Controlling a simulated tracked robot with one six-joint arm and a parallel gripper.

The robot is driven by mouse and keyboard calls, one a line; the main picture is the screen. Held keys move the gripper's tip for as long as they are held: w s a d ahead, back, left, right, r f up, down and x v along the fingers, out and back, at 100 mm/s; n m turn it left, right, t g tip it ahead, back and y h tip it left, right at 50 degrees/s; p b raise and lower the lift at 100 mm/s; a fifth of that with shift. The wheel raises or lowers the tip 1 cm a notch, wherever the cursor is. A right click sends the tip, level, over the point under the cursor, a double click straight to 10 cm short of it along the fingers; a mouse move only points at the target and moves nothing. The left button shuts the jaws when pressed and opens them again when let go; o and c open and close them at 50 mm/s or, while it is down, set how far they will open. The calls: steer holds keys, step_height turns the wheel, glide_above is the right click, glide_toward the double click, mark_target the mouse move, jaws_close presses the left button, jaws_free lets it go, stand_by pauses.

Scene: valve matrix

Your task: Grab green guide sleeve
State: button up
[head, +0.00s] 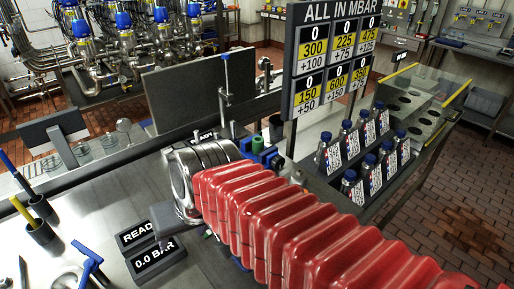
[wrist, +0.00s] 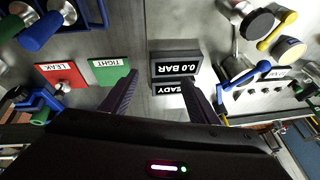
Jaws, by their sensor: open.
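A small green part (head: 258,144) sits beside a blue fitting (head: 270,158) just past the silver ringed cylinder in the head view; I cannot tell whether it is the guide sleeve. In the wrist view a green piece (wrist: 40,116) shows next to a blue clamp-like part at the left edge, and a dark green cylinder end (wrist: 9,25) shows at the upper left. My gripper (wrist: 158,77) is open and empty above the bench, its two dark fingers apart on either side of the display.
The 0.0 BAR display (head: 156,260) stands on the metal bench. A green TIGHT card (wrist: 108,70) and a red LEAK card (wrist: 61,75) lie left of the fingers. A blue-handled valve (wrist: 246,74) is to the right. Bottles (head: 351,187) stand in a rack beyond the arm.

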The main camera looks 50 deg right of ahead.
mark_target(262, 143)
steer(key=w+d+f+m+t, duration=0.1)
steer(key=w+d+m+t, duration=0.1)
steer(key=d+m, duration=0.6)
steer(key=w+d+f+m+t+y, duration=0.1)
steer(key=w+d+m+t, duration=0.1)
steer(key=w+d+m, duration=0.3)
steer(key=w+d+f+m+t+y, duration=0.1)
steer(key=w+d+m, duration=0.3)
steer(key=d+m, duration=0.8)
steer(key=shift+d+t, duration=0.4)
steer(key=shift+d, duration=1.45)
steer(key=s+d+f+m+t+h, duration=0.1)
steer(key=s+d+m, duration=0.1)
steer(key=d+m, duration=0.2)
steer(key=s+d+m+t+h, duration=0.1)
steer(key=d+m, duration=0.3)
steer(key=d, duration=0.6)
steer(key=shift+s+d+f+t+h, duration=0.4)
steer(key=shift+s+h, duration=0.2)
steer(key=shift+s, duration=0.2)
steer(key=shift+x, duration=4.25)
steer(key=shift+w, duration=0.1)
